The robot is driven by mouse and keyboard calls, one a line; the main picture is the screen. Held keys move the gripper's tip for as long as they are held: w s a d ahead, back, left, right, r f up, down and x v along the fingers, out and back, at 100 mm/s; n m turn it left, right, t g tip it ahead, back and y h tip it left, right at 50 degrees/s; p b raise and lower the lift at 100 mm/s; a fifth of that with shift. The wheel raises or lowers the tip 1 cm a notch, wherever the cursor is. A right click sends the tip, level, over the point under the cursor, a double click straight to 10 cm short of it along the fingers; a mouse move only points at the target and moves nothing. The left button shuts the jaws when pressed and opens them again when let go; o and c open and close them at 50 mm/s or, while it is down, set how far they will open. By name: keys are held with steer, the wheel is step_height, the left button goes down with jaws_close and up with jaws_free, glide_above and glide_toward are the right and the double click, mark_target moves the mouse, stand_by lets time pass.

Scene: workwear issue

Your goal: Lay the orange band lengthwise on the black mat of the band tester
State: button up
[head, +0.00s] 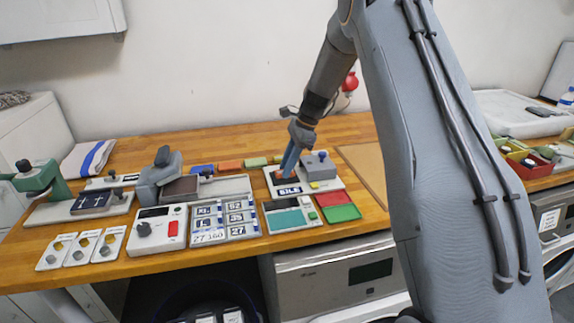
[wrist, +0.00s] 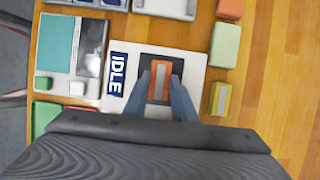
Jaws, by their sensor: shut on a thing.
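The orange band (wrist: 160,82), a small block with a pale grey stripe, is between the fingertips of my gripper (wrist: 161,84) in the wrist view. My gripper is shut on it. The band is over the black mat (wrist: 177,65) of the white band tester (wrist: 194,69), whose sign reads IDLE. I cannot tell whether the band touches the mat.
Other bands, including a green one (wrist: 224,45) and a yellow one with a grey stripe (wrist: 220,98), lie behind the tester. A teal-screened device (head: 288,218) and red and green pads (head: 343,212) are in front. A brown board (head: 364,166) lies to the right.

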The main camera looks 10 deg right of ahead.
steer(key=shift+f, duration=0.2)
steer(key=shift+f, duration=0.1)
steer(key=o, duration=1)
steer(key=b+v, duration=0.4)
steer(key=v, duration=0.7)
steer(key=s+a+f+n+h, duration=0.1)
steer(key=s+f+n, duration=0.2)
steer(key=s+n, duration=0.3)
steer(key=s+a+f+n+h, duration=0.2)
steer(key=s+n, duration=0.4)
steer(key=s, duration=1)
steer(key=s+a+f+n+t+h, duration=0.1)
steer(key=s+f+n, duration=0.2)
steer(key=s+n, duration=0.3)
steer(key=shift+s+a+f+h, duration=0.1)
steer(key=shift+s+f+h, duration=0.05)
steer(key=shift+s, duration=1.15)
steer(key=shift+s+a+f+h, duration=0.1)
steer(key=shift+s+f+h, duration=0.05)
steer(key=shift+s, duration=1.1)
